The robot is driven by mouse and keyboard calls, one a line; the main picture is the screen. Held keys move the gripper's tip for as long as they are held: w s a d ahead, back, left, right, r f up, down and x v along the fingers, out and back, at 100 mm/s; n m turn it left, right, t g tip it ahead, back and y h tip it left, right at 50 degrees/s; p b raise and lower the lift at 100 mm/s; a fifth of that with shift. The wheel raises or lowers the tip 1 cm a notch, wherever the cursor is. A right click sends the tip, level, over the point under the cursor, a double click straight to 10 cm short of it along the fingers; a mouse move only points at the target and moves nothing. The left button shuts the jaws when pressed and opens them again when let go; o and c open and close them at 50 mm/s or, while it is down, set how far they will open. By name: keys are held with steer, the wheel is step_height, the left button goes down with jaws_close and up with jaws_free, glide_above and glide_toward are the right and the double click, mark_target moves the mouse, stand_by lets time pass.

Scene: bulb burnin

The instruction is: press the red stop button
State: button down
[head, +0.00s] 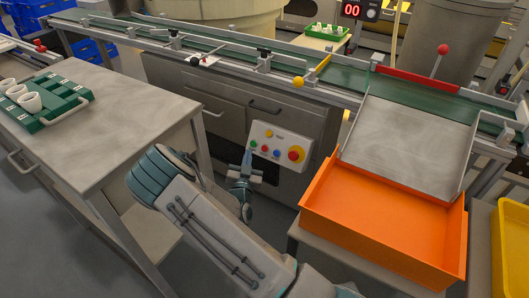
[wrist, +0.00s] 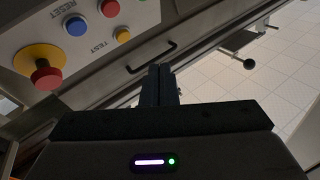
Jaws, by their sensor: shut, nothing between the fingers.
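The red stop button (head: 296,154) is a large round red knob on a yellow base, at the right end of a pale control panel (head: 268,139). In the wrist view the red button (wrist: 46,74) is at the left, standing out from the panel. My gripper (head: 248,160) is in front of the panel's left part in the head view, left of the red button. In the wrist view my gripper (wrist: 159,75) is shut and empty, with its fingertips apart from the red button and to its right. Whether it touches the panel cannot be told.
The panel also has a blue button (wrist: 76,26), a yellow button (wrist: 121,35) and a red button. An orange bin (head: 385,215) stands right of the panel. A grey table (head: 120,110) with a green cup rack (head: 70,105) is at the left. A conveyor (head: 230,55) runs behind.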

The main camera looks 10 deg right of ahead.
mark_target(265, 148)
stand_by(0.3)
steer(key=shift+w+d+f+b, duration=1.1)
steer(key=shift+w+d+b, duration=0.2)
steer(key=shift+w+d, duration=0.05)
steer(key=shift+w+d+f+b, duration=1.05)
steer(key=shift+w+d+b, duration=0.2)
steer(key=shift+w+d, duration=0.1)
steer(key=shift+w, duration=0.1)
steer(key=shift+w+d+f, duration=0.15)
steer(key=shift+d+f, duration=0.05)
steer(key=shift+w+d+f+p, duration=0.15)
steer(key=shift+w+d+p, duration=0.1)
steer(key=shift+p, duration=0.1)
stand_by(0.8)
steer(key=shift+s, duration=0.1)
steer(key=shift+s+a+r+p, duration=0.35)
steer(key=shift+s+a+p, duration=0.15)
steer(key=shift+p, duration=0.35)
